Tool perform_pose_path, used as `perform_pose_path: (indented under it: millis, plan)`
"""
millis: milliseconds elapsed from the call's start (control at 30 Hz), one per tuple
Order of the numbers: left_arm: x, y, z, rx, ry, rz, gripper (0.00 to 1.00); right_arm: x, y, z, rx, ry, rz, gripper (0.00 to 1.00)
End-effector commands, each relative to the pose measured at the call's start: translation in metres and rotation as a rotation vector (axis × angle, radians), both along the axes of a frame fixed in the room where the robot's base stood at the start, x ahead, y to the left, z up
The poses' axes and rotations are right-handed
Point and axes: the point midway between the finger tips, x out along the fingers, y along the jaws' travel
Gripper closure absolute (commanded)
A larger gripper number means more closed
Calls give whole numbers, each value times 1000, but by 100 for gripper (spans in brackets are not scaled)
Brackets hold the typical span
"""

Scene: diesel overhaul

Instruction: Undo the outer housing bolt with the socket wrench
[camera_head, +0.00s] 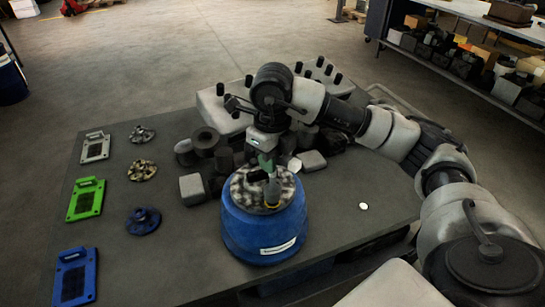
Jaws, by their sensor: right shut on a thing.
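The blue drum-shaped housing (262,232) stands upright near the middle of the table, with a white label on its front. Its top is a mottled grey round plate (241,190). My right gripper (266,160) is above this plate, pointing down, and is shut on what appears to be the socket wrench (271,187). The tool's lower end is at the front part of the plate, by a small yellowish spot. The outer bolt is hidden or too small to tell from the tool. My left gripper is not in view.
Grey, green (86,199) and blue (75,277) flat plates lie at the table's left, each beside a round flanged part. Dark cylinders (205,142) and blocks stand behind the housing. A rack with black pegs (309,76) is at the back. A white disc (363,206) lies at right.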

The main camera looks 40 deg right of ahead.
Motion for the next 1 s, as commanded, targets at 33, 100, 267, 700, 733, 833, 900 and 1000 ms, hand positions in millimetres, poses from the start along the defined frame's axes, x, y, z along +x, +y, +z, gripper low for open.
perform_pose_path:
  millis: [33, 100, 267, 700, 733, 833, 900, 1000]
  plan:
    - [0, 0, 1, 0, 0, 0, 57, 0, 0, 1, 0, -1, -43, 100]
    - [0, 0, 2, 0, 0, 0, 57, 0, 0, 1, 0, -1, -106, 100]
    - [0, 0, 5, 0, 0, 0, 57, 0, 0, 1, 1, -2, -248, 100]
    - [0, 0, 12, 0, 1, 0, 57, 0, 0, 1, 1, 0, -645, 100]
    - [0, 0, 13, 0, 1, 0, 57, 0, 0, 2, 1, 0, -671, 100]
    - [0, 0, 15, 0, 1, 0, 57, 0, 0, 2, 1, -1, -761, 100]
    - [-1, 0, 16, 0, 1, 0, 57, 0, 0, 2, 0, -1, -825, 100]
    - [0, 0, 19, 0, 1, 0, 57, 0, 0, 2, 0, -1, -916, 100]
